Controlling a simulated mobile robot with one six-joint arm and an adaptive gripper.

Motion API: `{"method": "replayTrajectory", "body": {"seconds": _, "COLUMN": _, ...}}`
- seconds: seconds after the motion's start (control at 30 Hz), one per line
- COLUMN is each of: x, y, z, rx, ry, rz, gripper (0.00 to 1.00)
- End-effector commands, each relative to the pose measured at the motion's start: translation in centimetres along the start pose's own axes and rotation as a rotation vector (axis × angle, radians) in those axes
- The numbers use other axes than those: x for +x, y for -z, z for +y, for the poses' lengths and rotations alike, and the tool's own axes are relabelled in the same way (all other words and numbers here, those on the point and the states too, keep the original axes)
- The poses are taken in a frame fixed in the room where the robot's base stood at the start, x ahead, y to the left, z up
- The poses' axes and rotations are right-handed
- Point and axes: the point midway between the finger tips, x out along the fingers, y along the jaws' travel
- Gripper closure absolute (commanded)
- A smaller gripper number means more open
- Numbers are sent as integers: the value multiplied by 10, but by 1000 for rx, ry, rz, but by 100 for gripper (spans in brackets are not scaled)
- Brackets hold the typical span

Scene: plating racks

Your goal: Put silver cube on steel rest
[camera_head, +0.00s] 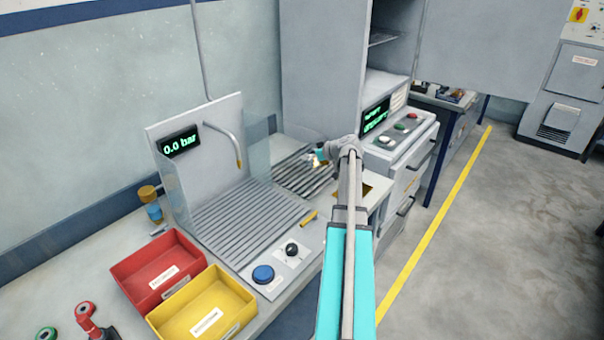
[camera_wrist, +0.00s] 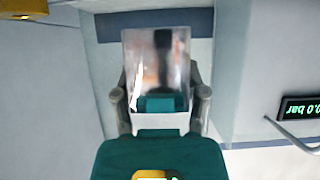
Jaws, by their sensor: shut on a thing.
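My gripper (camera_head: 322,157) is at the far end of the arm in the head view, over the back ribbed steel rack (camera_head: 291,172). In the wrist view my gripper (camera_wrist: 160,100) is shut on the silver cube (camera_wrist: 156,62), a shiny block with blurred reflections between the two grey fingers. The cube is mostly hidden or too small to make out in the head view. A larger ribbed steel surface (camera_head: 245,222) lies nearer, in front of the upright panel. I cannot tell which ribbed surface is the steel rest.
A clear pane (camera_head: 257,158) stands between the ribbed surfaces. A thin curved spout (camera_head: 225,140) hangs over the nearer one. A red bin (camera_head: 160,272) and yellow bin (camera_head: 205,308) sit at front left. A button console (camera_head: 398,135) and tall cabinet (camera_head: 320,70) stand behind.

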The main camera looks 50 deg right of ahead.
Motion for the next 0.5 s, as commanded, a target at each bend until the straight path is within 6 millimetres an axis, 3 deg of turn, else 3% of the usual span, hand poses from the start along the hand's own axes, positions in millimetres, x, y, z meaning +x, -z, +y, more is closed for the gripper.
{"method": "replayTrajectory", "body": {"seconds": 0.2, "x": 28, "y": -13, "z": 0, "rx": 0, "ry": 1, "rz": 2, "gripper": 100}}
{"method": "replayTrajectory", "body": {"seconds": 0.5, "x": 47, "y": -19, "z": -1, "rx": 0, "ry": 1, "rz": 2, "gripper": 100}}
